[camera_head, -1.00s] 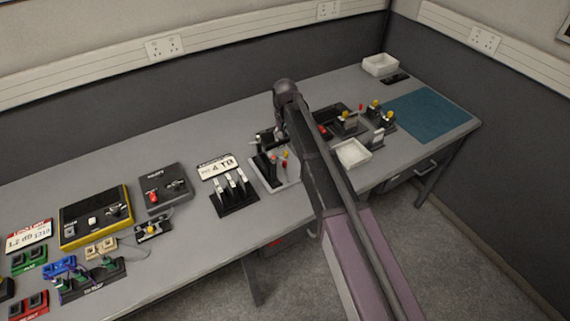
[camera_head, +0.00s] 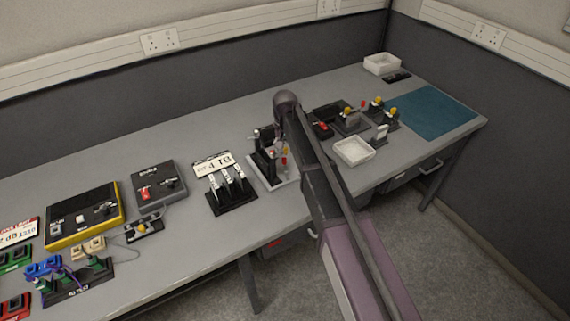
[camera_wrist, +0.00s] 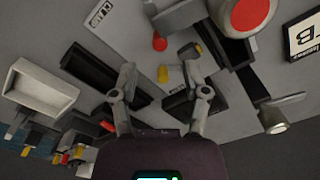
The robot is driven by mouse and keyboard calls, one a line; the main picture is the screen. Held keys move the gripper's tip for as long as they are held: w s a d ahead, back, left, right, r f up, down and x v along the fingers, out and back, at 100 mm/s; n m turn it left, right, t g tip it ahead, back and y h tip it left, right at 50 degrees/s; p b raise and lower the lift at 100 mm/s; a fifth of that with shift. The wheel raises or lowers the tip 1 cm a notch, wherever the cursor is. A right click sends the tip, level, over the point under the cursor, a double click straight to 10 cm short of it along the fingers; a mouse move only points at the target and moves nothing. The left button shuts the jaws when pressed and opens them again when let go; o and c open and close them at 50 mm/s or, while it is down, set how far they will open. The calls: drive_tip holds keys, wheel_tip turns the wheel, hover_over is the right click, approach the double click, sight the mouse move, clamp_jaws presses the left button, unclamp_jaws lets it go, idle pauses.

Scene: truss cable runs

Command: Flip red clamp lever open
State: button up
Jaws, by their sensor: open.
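In the wrist view, my gripper (camera_wrist: 158,76) is open and empty, its two fingers apart. A large round red knob (camera_wrist: 248,14) is close to the camera at the upper right, beyond the right finger. In the head view, a red-topped lever (camera_head: 284,161) stands on the light tray fixture beside my forearm. My arm hides part of that fixture and most of my gripper. I cannot tell which red part is the clamp lever.
A white tray (camera_head: 353,152) and several knobbed fixtures (camera_head: 350,118) stand right of my arm. A black lever block (camera_head: 230,188) and grey panel (camera_head: 158,187) are to the left. A blue mat (camera_head: 430,113) lies at the far right.

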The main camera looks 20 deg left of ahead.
sight(284, 158)
drive_tip(key=shift+f+b, duration=2.75)
drive_tip(key=shift+f, duration=0.3)
clamp_jaws()
